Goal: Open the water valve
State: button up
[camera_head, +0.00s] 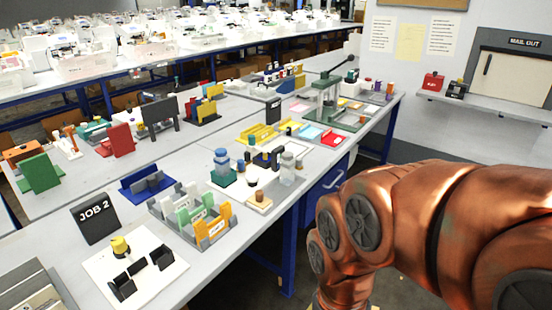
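I cannot make out a water valve for certain in the head view. A small part with a round yellow top (120,246) stands on a white board (165,283) at the near left of the table; I cannot tell what it is. My copper-coloured arm fills the lower right, in front of the table's right side. Its end runs out of the bottom of the picture, so my gripper is not seen.
The long grey table (70,236) carries a black JOB 2 sign (95,218), a grey rack with coloured cards (190,220), blue-capped bottles (221,158) and a green lever press (328,100). A wall shelf (495,104) is at the right. Dark floor shows beside the table.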

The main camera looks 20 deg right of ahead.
aim_at(240, 163)
jog(key=z, duration=1.45)
jog(key=i, duration=1.35)
jog(key=u, duration=2.75)
jog(key=i, duration=0.5)
jog(key=u, duration=0.05)
